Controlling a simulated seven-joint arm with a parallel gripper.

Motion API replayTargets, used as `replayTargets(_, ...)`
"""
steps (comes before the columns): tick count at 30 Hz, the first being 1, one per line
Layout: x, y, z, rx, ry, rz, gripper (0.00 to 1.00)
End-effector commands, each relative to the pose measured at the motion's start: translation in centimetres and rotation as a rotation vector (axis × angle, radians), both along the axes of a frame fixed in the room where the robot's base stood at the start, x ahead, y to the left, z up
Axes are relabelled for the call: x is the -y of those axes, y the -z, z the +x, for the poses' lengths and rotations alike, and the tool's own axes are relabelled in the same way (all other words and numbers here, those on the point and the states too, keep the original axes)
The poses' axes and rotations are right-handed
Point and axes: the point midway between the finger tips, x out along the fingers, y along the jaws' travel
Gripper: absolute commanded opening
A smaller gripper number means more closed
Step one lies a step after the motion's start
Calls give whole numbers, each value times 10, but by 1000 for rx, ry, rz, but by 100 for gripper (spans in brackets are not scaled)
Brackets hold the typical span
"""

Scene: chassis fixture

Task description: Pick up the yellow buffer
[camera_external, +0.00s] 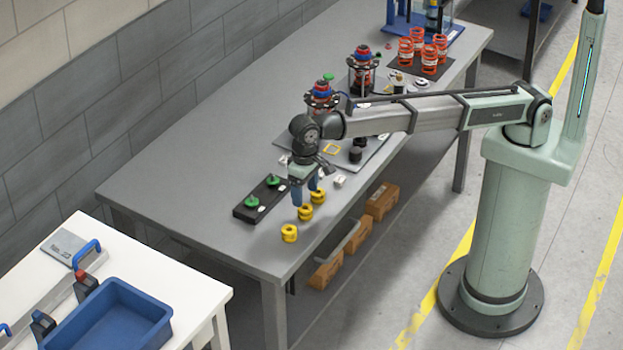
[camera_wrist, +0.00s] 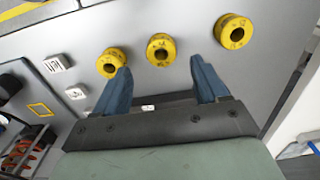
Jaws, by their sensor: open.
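Three yellow buffers, short rings with a hole and dark markings, stand in a row near the table's front edge. In the external view they are the near one (camera_external: 289,233), the middle one (camera_external: 305,212) and the far one (camera_external: 319,195). My gripper (camera_external: 305,195) is open, with blue fingers pointing down above the row. In the wrist view the buffers are at left (camera_wrist: 111,62), middle (camera_wrist: 160,49) and right (camera_wrist: 233,31). My gripper (camera_wrist: 160,80) shows there with nothing between its fingers; the left fingertip overlaps the left buffer in the picture. I cannot tell whether they touch.
A black tray (camera_external: 246,214) with green parts lies left of the buffers. A grey plate with assemblies and a yellow square frame (camera_external: 331,149) is behind. Orange springs (camera_external: 429,58) stand at the far end. The grey table (camera_external: 215,228) is clear at its near end.

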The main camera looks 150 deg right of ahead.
Motion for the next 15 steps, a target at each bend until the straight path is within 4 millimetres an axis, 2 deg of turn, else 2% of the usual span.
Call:
replayTargets(7,-1,13,0,0,0,0,73)
replayTargets(15,-2,48,1,0,0,0,73)
